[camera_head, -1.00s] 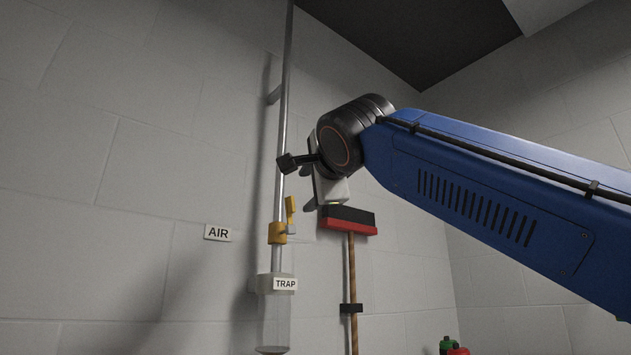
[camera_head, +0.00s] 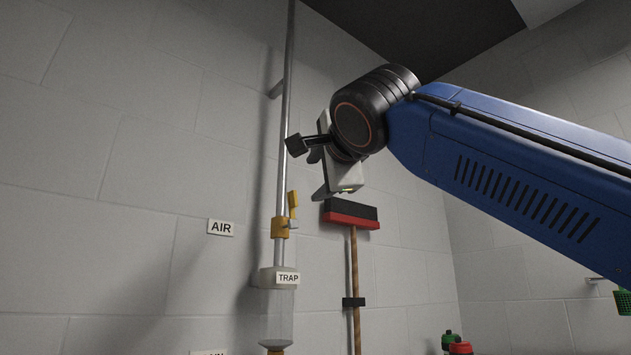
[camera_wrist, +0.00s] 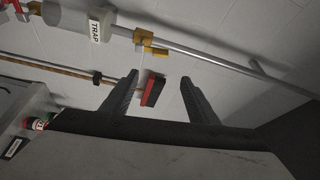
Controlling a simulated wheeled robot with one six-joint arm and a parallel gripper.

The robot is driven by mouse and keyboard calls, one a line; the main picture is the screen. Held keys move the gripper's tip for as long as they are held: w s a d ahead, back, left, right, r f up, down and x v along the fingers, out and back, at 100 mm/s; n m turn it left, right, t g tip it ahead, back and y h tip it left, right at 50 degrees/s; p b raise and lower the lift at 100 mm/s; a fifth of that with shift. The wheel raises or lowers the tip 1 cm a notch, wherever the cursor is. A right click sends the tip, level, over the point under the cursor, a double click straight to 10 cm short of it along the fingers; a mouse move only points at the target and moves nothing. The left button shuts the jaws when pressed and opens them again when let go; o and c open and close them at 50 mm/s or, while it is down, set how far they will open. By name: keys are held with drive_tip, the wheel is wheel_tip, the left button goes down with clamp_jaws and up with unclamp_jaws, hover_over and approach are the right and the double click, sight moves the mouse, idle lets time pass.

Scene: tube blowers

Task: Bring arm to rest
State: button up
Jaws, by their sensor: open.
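My blue arm is raised across the right of the head view, in front of the walls. My gripper (camera_head: 318,174) is at its end, left of the black wrist joint, with its two fingers spread. In the wrist view my gripper (camera_wrist: 160,77) shows two dark fingers apart with nothing held between them. The broom's red and black head (camera_wrist: 152,91) shows in the gap, but it is behind, at the wall.
A metal air pipe (camera_head: 285,120) with a yellow valve (camera_head: 280,227) and a clear trap (camera_head: 277,315) runs up the wall. The broom (camera_head: 354,270) hangs to its right. Red and green bottle tops (camera_head: 459,348) show at the bottom. A green basket (camera_head: 623,301) is at the right edge.

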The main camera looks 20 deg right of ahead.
drive_tip(key=d+f+n+g, duration=0.3)
drive_tip(key=f+n+g, duration=0.15)
drive_tip(key=f, duration=1.35)
drive_tip(key=d+f+n+g, duration=0.25)
drive_tip(key=f+n, duration=0.25)
drive_tip(key=f, duration=1.4)
drive_tip(key=s+f+n+g, duration=0.2)
drive_tip(key=s+f, duration=0.3)
drive_tip(key=f, duration=0.7)
drive_tip(key=s+d+f+n+g, duration=0.1)
drive_tip(key=s+f, duration=0.4)
drive_tip(key=f, duration=0.8)
drive_tip(key=s+d+f+n+g+y, duration=0.1)
drive_tip(key=s+f+n+g, duration=0.2)
drive_tip(key=f, duration=0.9)
drive_tip(key=shift+s+d+f+n+g, duration=0.25)
drive_tip(key=shift+s+n+g, duration=0.15)
drive_tip(key=shift+s+n, duration=0.6)
